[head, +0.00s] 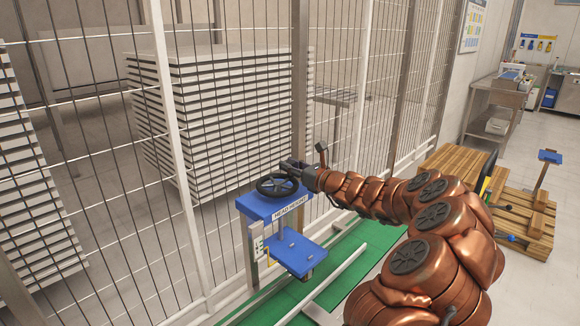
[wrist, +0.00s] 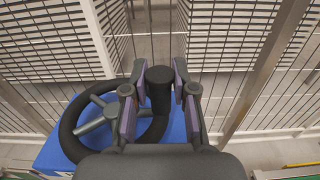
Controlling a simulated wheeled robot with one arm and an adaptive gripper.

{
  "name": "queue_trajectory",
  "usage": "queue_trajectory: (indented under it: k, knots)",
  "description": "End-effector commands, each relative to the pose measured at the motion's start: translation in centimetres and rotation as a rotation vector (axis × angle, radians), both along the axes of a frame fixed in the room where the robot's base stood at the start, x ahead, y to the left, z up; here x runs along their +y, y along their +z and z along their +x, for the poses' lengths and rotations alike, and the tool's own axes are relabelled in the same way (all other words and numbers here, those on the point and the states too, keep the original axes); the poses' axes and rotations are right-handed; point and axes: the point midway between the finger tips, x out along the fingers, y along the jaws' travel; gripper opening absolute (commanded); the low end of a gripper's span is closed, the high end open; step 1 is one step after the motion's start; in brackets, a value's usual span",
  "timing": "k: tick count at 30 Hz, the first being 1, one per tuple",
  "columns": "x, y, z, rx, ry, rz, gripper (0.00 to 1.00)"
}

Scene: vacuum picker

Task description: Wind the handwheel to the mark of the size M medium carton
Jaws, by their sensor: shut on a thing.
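The black handwheel (head: 278,178) lies flat on a blue stand top (head: 250,207) labelled "HEAD HEIGHT". In the wrist view its rim and grey spokes (wrist: 92,124) show at the left, and its upright black crank knob (wrist: 159,90) stands at the rim's right side. My gripper (head: 290,164) is at the wheel's far right edge. In the wrist view the pads of my gripper (wrist: 157,95) are on both sides of the knob, shut on it. A small pale scale plate (head: 259,249) is on the stand's left front; its marks are too small to read.
A wire mesh fence (head: 185,140) stands right behind the wheel, with stacked grey trays (head: 215,115) beyond it. A lower blue plate (head: 295,253) juts out below the wheel. Wooden pallets (head: 530,225) stand at the right; green floor (head: 335,290) lies in front.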

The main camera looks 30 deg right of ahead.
Motion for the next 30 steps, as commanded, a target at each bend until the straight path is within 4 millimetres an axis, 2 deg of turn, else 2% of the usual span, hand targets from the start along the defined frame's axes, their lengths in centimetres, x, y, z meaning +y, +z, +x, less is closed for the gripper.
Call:
queue_trajectory:
  k: [1, 3, 17, 30]
  knots:
    - [0.0, 0.0, 0.0, 0.0, 0.0, 0.0, 0.07]
    - [0.0, 0.0, 0.0, 0.0, 0.0, 0.0, 0.0]
    - [-0.1, 0.2, 0.3, 0.004, 0.037, -0.003, 0.0]
    - [0.3, 0.2, 1.3, 0.008, 0.229, -0.002, 0.0]
